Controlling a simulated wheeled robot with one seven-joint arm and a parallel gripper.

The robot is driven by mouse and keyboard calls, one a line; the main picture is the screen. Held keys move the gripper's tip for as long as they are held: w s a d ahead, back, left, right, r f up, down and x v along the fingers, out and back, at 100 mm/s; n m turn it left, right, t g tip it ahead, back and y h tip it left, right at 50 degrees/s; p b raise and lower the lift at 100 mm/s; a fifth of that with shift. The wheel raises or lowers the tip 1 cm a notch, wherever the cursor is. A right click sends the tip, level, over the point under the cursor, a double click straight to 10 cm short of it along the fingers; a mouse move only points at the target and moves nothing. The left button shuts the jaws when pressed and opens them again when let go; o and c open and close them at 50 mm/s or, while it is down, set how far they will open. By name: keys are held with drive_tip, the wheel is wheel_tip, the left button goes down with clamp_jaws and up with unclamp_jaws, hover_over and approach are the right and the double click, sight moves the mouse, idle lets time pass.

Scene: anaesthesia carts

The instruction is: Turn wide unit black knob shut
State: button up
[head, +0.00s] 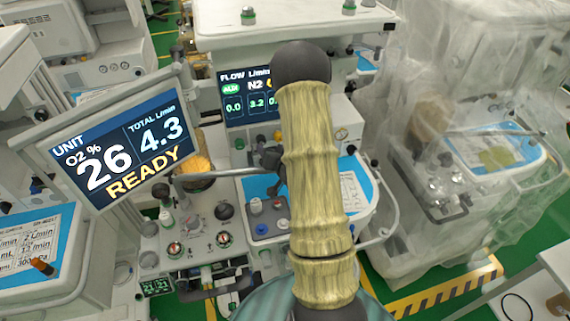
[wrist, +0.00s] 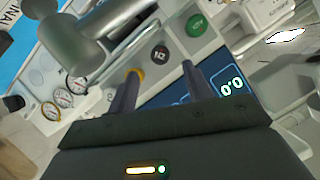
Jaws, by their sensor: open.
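The wide unit is the cart at the centre of the head view, with a flow display (head: 245,97) reading 0.0 under AUX and 3.2 under N2. The black knob (head: 260,140) sits in the row below that display. In the wrist view the black knob (wrist: 160,53), with a light mark on its face, lies between a green knob (wrist: 197,24) and a yellow knob (wrist: 137,73). My gripper (wrist: 160,70) is open and empty. Its fingertips appear on either side of the black knob in the picture; I see no contact. My arm hides part of the display in the head view.
A tilted monitor (head: 122,142) reading READY stands at the left. A grey rail (wrist: 122,42) and gauges (wrist: 62,99) lie near the knobs. A plastic-covered cart (head: 465,150) fills the right. A blue-topped tray (head: 263,186) lies below the knob row.

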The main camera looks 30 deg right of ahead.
drive_tip(key=p+v, duration=0.3)
drive_tip(key=v, duration=0.3)
drive_tip(key=shift+r, duration=0.2)
drive_tip(key=p+v, duration=0.4)
drive_tip(key=p, duration=0.4)
drive_tip(key=shift+s+p, duration=0.3)
drive_tip(key=shift+s, duration=0.1)
